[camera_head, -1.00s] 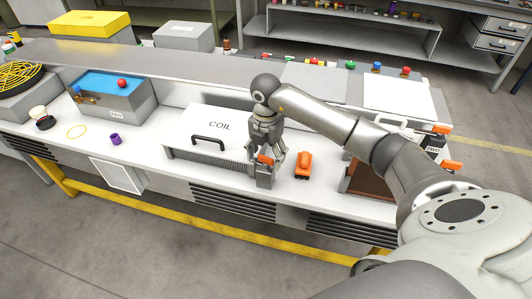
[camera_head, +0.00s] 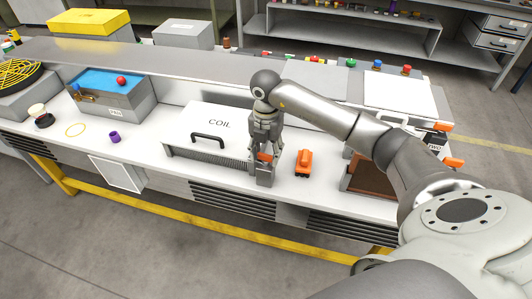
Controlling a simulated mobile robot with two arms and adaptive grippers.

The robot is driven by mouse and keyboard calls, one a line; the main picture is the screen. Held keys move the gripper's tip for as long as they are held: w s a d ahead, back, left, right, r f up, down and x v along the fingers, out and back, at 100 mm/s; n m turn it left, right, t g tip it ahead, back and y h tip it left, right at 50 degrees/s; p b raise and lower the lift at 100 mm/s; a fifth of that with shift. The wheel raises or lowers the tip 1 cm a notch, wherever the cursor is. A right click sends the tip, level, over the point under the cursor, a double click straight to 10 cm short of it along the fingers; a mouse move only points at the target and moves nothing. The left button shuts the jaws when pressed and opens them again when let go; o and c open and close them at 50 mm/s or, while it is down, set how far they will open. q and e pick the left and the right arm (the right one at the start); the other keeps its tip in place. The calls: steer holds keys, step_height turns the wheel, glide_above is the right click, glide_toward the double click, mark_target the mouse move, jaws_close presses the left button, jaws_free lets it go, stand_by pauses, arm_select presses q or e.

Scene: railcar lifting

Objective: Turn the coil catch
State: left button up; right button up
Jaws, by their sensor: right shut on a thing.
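The coil box (camera_head: 225,133) is white, marked COIL, with a black handle (camera_head: 208,138) on its lid, and sits mid-bench. At its front right corner a grey post carries the orange coil catch (camera_head: 264,157). My right gripper (camera_head: 265,158) reaches down over the post from above, with its fingers closed around the orange catch and partly hiding it. The catch's exact angle is hard to tell. My left gripper is not in view.
An orange block-like part (camera_head: 304,162) stands just right of the post. A brown-fronted box (camera_head: 367,177) with orange catches lies under my right arm.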

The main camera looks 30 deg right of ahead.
steer(key=n+b, duration=0.2)
steer(key=n, duration=0.2)
steer(key=n+b, duration=0.3)
steer(key=n, duration=0.2)
steer(key=n+b, duration=0.2)
steer(key=n, duration=0.2)
steer(key=shift+n+b, duration=0.55)
steer(key=shift+n, duration=1.05)
steer(key=shift+r, duration=0.1)
steer(key=o, duration=1)
